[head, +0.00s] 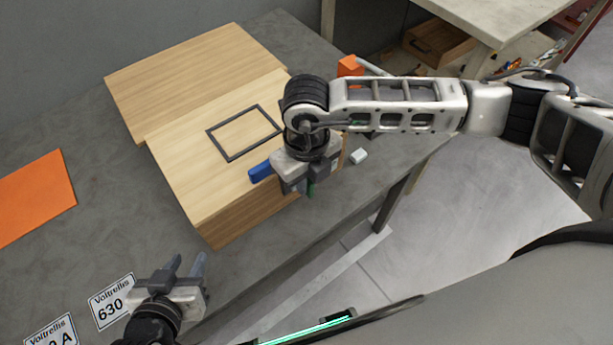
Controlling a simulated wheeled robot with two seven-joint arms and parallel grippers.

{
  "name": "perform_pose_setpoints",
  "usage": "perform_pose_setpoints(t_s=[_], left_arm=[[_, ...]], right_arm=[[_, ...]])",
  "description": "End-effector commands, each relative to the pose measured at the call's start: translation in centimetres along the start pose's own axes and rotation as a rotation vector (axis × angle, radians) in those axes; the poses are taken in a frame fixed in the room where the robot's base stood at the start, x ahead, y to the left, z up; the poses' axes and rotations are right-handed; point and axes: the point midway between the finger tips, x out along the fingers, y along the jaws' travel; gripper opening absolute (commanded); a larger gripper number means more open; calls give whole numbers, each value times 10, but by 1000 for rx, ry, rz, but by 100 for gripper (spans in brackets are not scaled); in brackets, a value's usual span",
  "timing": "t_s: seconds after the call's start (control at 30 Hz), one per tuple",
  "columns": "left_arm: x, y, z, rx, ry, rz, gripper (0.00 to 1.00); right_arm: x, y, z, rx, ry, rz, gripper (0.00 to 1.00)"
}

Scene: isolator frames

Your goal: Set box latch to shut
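A wooden box (185,165) stands on the grey table, with a dark rectangular outline (224,156) on its top. A blue piece (260,172), perhaps the latch, shows at the box's front edge, just left of my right gripper. My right gripper (304,190) is at the box's front right corner and hides part of it. My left gripper (188,262) is open and empty, in front of the box at the lower left.
A wooden panel (190,75) extends behind the box top. An orange sheet (35,197) and white labels (111,300) lie at the left. An orange block (350,67) and a small white piece (358,157) are right of the box. Bare table (95,240) lies left of the box.

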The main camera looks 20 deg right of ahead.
Motion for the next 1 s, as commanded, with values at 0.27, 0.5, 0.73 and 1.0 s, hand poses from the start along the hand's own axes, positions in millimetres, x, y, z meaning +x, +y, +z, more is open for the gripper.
perform_pose_setpoints(t_s=[0.27, 0.5, 0.73, 1.0], left_arm=[[5, 0, 6, -6, 2, 4, 35], [4, 0, 1, -10, 13, 6, 35], [3, 0, -2, -10, 18, 6, 35], [3, 0, -1, -10, 17, 6, 35]], right_arm=[[2, -24, 0, 6, -1, -2, 0], [-1, -34, 0, 2, -1, -4, 0], [-1, -34, 0, 3, 0, -4, 33], [-3, -33, 0, 1, -1, -1, 33]])
